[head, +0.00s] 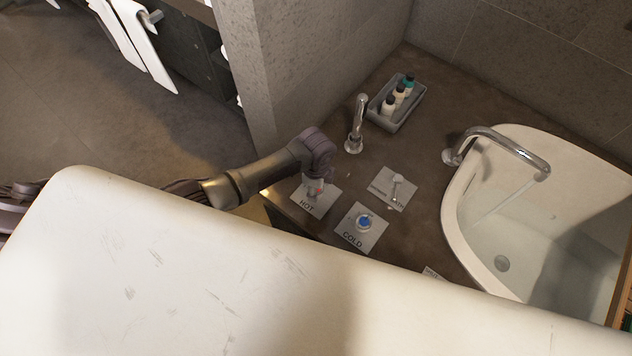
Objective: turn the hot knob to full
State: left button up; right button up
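The hot knob (316,188) shows only as a small red and pale patch under my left gripper (315,181), above a grey plate marked HOT (307,208). My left gripper reaches down over this knob. Its fingers are small and partly hidden, so I cannot tell whether they grip the knob or only surround it. The knob's turn position is hidden. The cold knob (364,222), with a blue top, stands on its COLD plate (351,240), apart from the gripper. My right gripper is not in view.
A third plate (381,187) with a small metal lever (396,188) lies behind the cold knob. A short metal spout (356,125) and a bottle tray (398,118) stand farther back. A curved tap (500,140) overhangs the white basin (453,217); a thin stream seems to fall from it.

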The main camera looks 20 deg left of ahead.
pick_arm(q)
jog(key=n+p, duration=0.1)
jog(key=n, duration=0.2)
jog(key=shift+r+p, duration=0.15)
jog(key=shift+p, duration=0.2)
jog(key=n+p, duration=0.2)
jog(key=n, duration=0.1)
jog(key=shift+s+n, duration=0.1)
jog(key=shift+n, duration=0.2)
jog(key=n+p, duration=0.2)
jog(key=n, duration=0.3)
jog(key=shift+n, duration=0.3)
jog(key=o, duration=1.1)
jog(key=shift+o, duration=0.2)
notch_tip(320, 180, up, 12)
